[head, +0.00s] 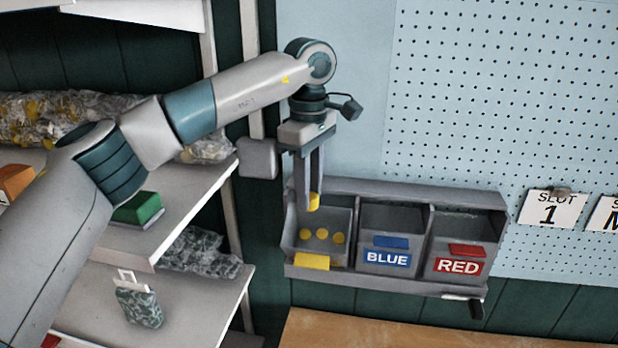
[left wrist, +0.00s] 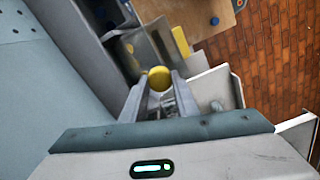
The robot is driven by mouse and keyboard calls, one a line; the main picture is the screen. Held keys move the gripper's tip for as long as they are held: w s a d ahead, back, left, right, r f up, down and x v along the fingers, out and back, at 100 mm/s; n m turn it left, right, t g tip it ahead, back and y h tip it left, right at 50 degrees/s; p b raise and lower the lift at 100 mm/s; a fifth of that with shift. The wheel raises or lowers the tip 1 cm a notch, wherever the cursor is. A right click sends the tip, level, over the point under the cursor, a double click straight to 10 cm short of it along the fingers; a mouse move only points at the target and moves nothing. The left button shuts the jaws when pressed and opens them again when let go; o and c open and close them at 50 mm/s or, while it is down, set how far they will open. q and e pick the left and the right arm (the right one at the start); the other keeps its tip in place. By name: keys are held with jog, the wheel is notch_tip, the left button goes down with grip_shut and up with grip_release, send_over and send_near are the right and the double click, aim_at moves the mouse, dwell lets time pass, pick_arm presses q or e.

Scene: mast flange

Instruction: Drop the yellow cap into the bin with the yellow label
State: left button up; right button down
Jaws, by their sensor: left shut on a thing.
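My left gripper (head: 308,200) is shut on the yellow cap (head: 314,201), pointing down over the leftmost bin (head: 345,225) of a grey three-bin rack. That bin has a yellow label strip (head: 312,261) at its front. Three yellow round spots show inside it or on its face; I cannot tell which. In the left wrist view the yellow cap (left wrist: 159,78) sits between the fingertips, with the yellow strip (left wrist: 181,41) beyond it. The cap appears around rim height at the bin's back left. My right gripper is not in view.
The blue-labelled bin (head: 387,260) and red-labelled bin (head: 459,265) stand to the right in the same rack. A pegboard (head: 500,110) is behind. Shelves (head: 200,205) with bags and a green box (head: 138,208) are at left. A wooden surface (head: 400,335) lies below.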

pick_arm(q)
jog(key=shift+f, duration=0.9)
jog(key=o, duration=1.1)
jog(key=shift+r, duration=0.1)
